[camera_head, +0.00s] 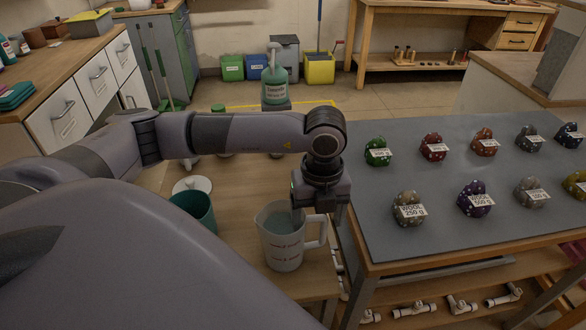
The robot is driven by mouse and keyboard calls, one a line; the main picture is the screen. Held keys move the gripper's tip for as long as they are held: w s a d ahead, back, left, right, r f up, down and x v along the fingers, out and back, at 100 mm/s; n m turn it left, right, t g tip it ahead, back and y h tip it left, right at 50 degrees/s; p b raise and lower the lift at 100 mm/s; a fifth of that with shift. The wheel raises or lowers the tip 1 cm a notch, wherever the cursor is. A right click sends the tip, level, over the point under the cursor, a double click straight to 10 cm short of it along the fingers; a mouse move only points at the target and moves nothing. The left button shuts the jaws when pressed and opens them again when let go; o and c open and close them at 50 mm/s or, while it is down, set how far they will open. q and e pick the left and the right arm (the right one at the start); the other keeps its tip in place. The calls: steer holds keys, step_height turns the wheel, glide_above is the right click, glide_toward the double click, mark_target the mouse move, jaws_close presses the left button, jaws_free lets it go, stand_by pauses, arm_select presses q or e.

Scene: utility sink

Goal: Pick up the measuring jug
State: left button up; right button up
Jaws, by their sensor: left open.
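The measuring jug (283,249) is a clear, whitish jug with red markings and bluish contents. It stands upright on the wooden surface at the lower middle, its handle (322,232) facing right. My left gripper (319,212) points down over the jug's right side and is open. One finger is at the rim by the mouth and the other is to the right near the handle. I cannot tell whether either finger touches the jug. My right gripper is not in view.
A teal cup (195,208) and a white lid (192,184) stand left of the jug. The grey-topped table (440,190) at right holds several labelled wool balls.

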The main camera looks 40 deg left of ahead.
arm_select(q)
jaws_close()
